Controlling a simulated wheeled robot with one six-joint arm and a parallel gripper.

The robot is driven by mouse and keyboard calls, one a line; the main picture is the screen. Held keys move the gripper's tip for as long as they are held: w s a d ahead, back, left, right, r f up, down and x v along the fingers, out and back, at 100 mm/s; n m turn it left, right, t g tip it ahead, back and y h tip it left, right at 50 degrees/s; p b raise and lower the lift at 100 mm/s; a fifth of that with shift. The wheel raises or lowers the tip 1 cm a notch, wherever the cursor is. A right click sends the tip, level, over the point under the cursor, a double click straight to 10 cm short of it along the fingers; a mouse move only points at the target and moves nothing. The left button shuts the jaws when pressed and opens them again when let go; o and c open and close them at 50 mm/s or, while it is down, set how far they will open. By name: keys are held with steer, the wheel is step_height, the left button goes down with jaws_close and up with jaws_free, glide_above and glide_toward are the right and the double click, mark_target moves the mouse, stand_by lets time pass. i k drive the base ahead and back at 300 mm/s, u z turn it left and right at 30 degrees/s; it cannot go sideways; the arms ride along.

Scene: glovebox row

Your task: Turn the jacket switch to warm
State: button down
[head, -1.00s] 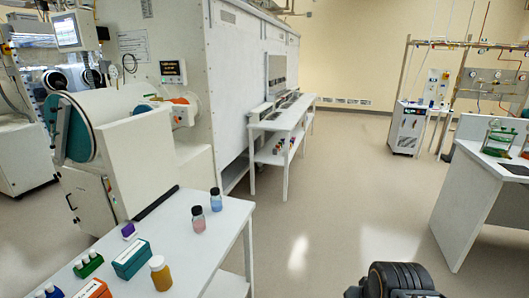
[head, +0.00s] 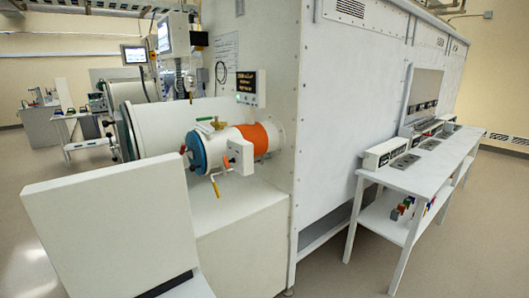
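An orange jacket band (head: 261,138) is wrapped around a small white cylinder with a blue end ring (head: 194,151), which sticks out of the big white glovebox wall. A small white box (head: 240,156) sits in front of this cylinder. No switch or its marked positions can be made out on it, and I cannot tell where the jacket switch is. A black display panel (head: 247,84) with small lit text hangs on the wall above; its text is too small to read. My gripper is not in view.
A larger white cylinder (head: 160,123) lies behind the small one. A white panel (head: 112,222) stands close at lower left. Yellow handle (head: 217,186) juts out below the cylinder. A white bench (head: 400,180) runs along the wall at right. Floor is free at lower right.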

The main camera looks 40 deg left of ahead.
mark_target(225, 158)
steer(key=i, duration=2.3)
steer(key=u, duration=2.25)
steer(key=i, duration=1.45)
steer(key=u, duration=1.9)
